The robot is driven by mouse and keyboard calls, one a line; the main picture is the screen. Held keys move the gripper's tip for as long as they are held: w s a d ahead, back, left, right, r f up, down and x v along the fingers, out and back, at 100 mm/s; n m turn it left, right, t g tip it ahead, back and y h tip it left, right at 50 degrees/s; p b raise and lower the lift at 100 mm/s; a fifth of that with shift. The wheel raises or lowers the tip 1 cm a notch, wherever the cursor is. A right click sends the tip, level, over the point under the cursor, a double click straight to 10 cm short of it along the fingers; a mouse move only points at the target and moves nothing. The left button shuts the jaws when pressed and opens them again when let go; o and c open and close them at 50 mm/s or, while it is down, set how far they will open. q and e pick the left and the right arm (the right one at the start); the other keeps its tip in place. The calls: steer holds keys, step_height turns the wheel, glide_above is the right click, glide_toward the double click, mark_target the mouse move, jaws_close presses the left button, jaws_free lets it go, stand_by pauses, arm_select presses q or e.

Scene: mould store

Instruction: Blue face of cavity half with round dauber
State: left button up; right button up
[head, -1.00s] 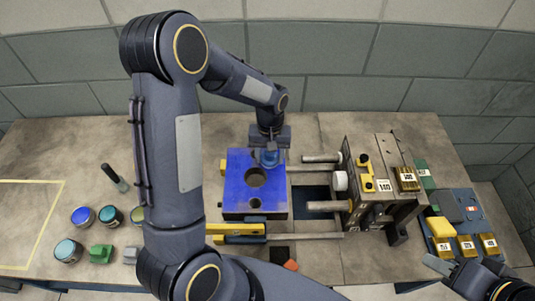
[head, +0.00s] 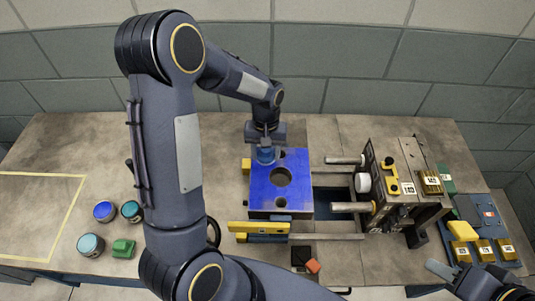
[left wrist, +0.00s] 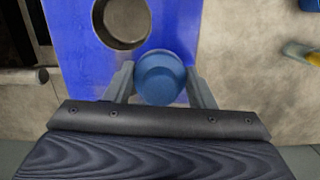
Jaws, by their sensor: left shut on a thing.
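The cavity half (head: 297,170) is a block whose upward face is blue, with a large round hole in the middle and smaller holes. The same blue face fills the upper left of the left wrist view (left wrist: 78,55). My left gripper (head: 266,147) is shut on the round dauber (head: 265,156), a blue round-topped piece between the fingers in the left wrist view (left wrist: 160,78). The dauber is at the face's far left edge; I cannot tell whether it touches. My right gripper (head: 442,272) is at the lower right, empty-looking, its jaw gap unclear.
Right of the block stand guide bars (head: 352,207) and a mould plate assembly (head: 385,190). A yellow bar (head: 260,227) lies in front. Brass blocks (head: 483,251) sit at right. Bare bench lies left of the block.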

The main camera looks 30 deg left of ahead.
arm_select(q)
steer(key=shift+w+d+r+p, duration=0.1)
steer(key=shift+d+r+p, duration=0.15)
steer(key=shift+r+p, duration=0.55)
steer(key=shift+a+r+p, duration=0.15)
steer(key=shift+r+p, duration=0.15)
steer(key=shift+r, duration=0.65)
steer(key=shift+r+p, duration=0.9)
steer(key=shift+r, duration=0.45)
